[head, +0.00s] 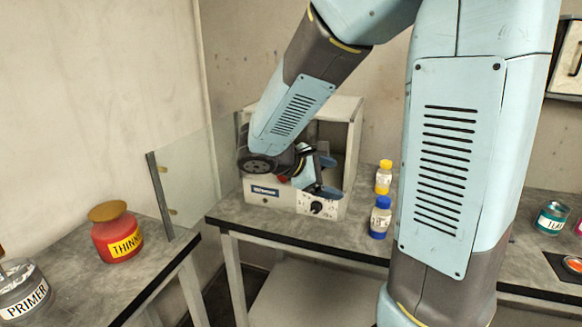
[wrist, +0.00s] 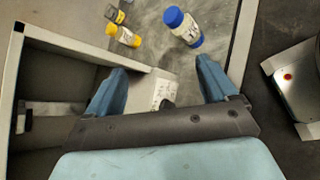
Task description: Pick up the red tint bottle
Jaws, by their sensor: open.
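I cannot make out a red tint bottle for sure in either view. A small red patch (head: 283,178) shows beside my wrist in the head view, mostly hidden, and I cannot tell what it is. A blue-capped bottle (head: 380,217) and a yellow-capped bottle (head: 384,177) stand on the grey bench right of the booth box. The wrist view also shows the blue-capped bottle (wrist: 183,27) and the yellow-capped bottle (wrist: 124,36) beyond the fingertips. My gripper (head: 330,176) is open and empty at the box's front right; its fingers spread in the wrist view (wrist: 163,68).
The open-fronted booth box (head: 340,108) stands close by my gripper, with a clear panel (head: 188,170) to its left. A red THINNER jar (head: 117,236) and a PRIMER pot (head: 22,290) stand on the left bench. A teal tin (head: 551,219) is far right.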

